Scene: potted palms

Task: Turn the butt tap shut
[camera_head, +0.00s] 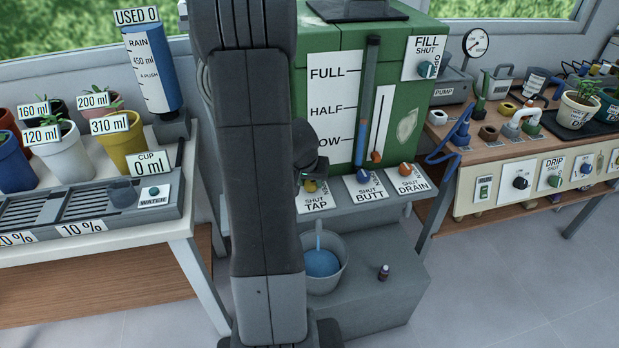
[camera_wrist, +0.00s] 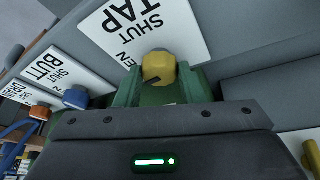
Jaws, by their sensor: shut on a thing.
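The green water butt (camera_head: 403,118) stands at the middle back, with a FULL/HALF/LOW gauge (camera_head: 366,105). Below it is the TAP plate (camera_head: 316,203), marked SHUT and with a partly hidden second word. Its yellow knob (camera_wrist: 158,67) sits between the green fingers of my gripper (camera_wrist: 157,88), which is shut on it. A dark mark shows on the knob. In the head view my arm hides most of the gripper. A thin blue stream (camera_head: 318,236) stands above a grey bucket (camera_head: 340,277) holding blue water (camera_head: 322,263).
The blue BUTT knob (camera_head: 363,175) and orange DRAIN knob (camera_head: 406,169) sit close by on the right. Another bench (camera_head: 530,177) with knobs stands at right.

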